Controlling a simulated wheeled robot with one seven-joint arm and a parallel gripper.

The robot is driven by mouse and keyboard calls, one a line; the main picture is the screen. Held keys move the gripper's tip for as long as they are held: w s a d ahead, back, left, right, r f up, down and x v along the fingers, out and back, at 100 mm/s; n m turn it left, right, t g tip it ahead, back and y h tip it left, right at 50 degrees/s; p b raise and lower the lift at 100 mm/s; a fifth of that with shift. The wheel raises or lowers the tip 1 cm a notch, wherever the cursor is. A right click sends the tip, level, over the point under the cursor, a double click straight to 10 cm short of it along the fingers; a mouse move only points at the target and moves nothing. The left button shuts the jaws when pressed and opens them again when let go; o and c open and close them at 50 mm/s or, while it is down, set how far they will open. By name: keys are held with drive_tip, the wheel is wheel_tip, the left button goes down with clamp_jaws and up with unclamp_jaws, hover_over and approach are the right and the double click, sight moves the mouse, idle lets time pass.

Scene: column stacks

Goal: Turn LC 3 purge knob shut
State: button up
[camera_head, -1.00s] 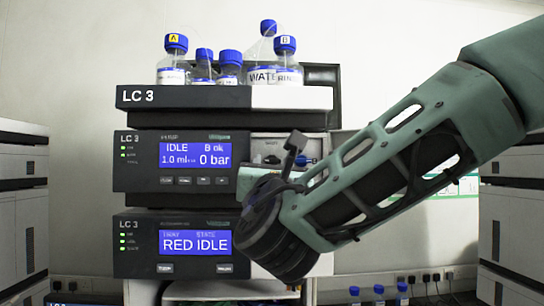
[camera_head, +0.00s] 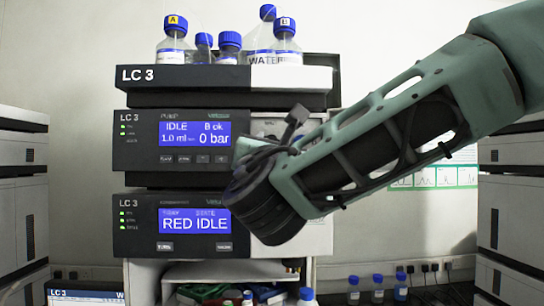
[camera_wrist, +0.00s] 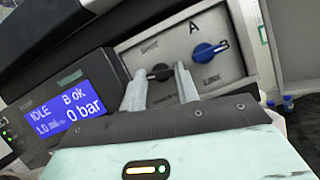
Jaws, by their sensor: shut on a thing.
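The LC 3 pump module (camera_head: 180,139) has a lit blue screen reading IDLE, B ok, 1.0 ml and 0 bar, also seen in the wrist view (camera_wrist: 66,107). On its pale valve panel (camera_wrist: 225,68) sits a small dark knob (camera_wrist: 159,72), which I take to be the purge knob. My gripper (camera_wrist: 160,80) is shut on this knob, one finger on each side. The fingers partly hide the knob, so its exact angle is hard to tell. In the head view my wrist and arm hide the fingers and knob.
A blue knob (camera_wrist: 206,51) between labels A and B is close to the right finger. Blue-capped bottles (camera_head: 172,42) stand on the LC 3 top tray (camera_head: 225,78). A lower LC 3 module (camera_head: 180,222) reads RED IDLE. Other stacks stand at left (camera_head: 20,190) and right (camera_head: 515,220).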

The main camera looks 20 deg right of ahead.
drive_tip(key=shift+w+a+r+m+g+h+b, duration=0.1)
drive_tip(key=shift+m+g+h+b, duration=0.75)
drive_tip(key=shift+m+b, duration=1.95)
drive_tip(key=shift+s+a+r+m+g+h+b, duration=0.15)
drive_tip(key=shift+m+g+b, duration=1.7)
drive_tip(key=shift+m, duration=1.55)
drive_tip(key=shift+w+m+g+h+b, duration=0.15)
drive_tip(key=shift+m+g+h+b, duration=0.5)
drive_tip(key=shift+m+b, duration=2.35)
drive_tip(key=shift+y, duration=0.35)
drive_tip(key=o, duration=0.7)
drive_tip(key=v, duration=1.7)
drive_tip(key=shift+a, duration=0.3)
drive_tip(key=shift+r, duration=0.1)
